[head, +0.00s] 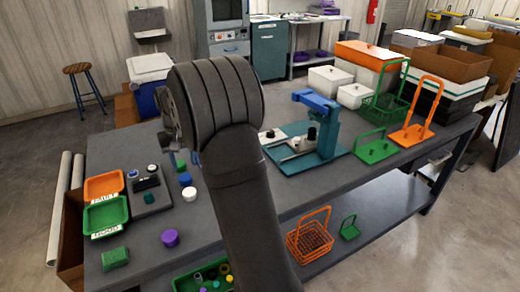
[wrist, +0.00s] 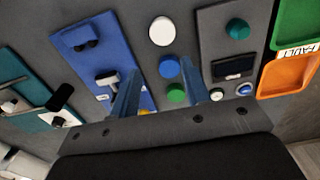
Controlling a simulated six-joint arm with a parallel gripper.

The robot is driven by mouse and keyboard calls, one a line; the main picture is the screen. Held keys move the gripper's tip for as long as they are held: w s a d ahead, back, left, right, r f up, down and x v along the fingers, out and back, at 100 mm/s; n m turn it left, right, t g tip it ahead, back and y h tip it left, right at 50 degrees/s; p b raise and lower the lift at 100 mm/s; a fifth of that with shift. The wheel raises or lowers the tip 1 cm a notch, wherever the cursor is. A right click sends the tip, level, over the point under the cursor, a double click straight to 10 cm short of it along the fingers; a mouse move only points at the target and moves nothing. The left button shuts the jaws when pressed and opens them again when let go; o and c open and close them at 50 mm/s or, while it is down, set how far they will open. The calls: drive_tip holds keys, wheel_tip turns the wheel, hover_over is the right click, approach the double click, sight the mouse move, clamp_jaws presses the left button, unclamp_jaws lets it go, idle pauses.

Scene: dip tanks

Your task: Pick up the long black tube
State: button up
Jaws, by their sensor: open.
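The likeliest long black tube is a black cylinder (head: 312,134) standing on the teal plate beside the blue stand; I cannot be sure it is the one named. In the wrist view a long black shape (wrist: 62,97) lies over the teal plate at left, apart from my fingers. My gripper (wrist: 157,92) is open, its two blue fingers spread with nothing held. A blue cap (wrist: 169,67) and a green cap (wrist: 177,93) show below, between the fingers. In the head view my arm hides most of the gripper and the bench behind it.
A white cap (head: 189,193), purple cap (head: 171,238), green tray (head: 106,215) and orange tray (head: 103,186) are left. Baskets and boxes fill the right.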

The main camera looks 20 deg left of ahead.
drive_tip(key=w+d+r+m+t+y, duration=0.1)
drive_tip(key=w+d+r+m+t, duration=0.15)
drive_tip(key=w+d, duration=0.65)
drive_tip(key=w+d+r+m+t, duration=0.15)
drive_tip(key=w+d+m, duration=0.25)
drive_tip(key=w+d, duration=0.45)
drive_tip(key=x, duration=0.4)
drive_tip(key=w+x, duration=0.1)
drive_tip(key=x, duration=0.8)
drive_tip(key=shift+w+a+r, duration=0.3)
drive_tip(key=shift+w+a, duration=0.05)
drive_tip(key=shift+a, duration=0.05)
drive_tip(key=shift+x, duration=2.95)
drive_tip(key=shift+d+r, duration=0.15)
drive_tip(key=c, duration=0.9)
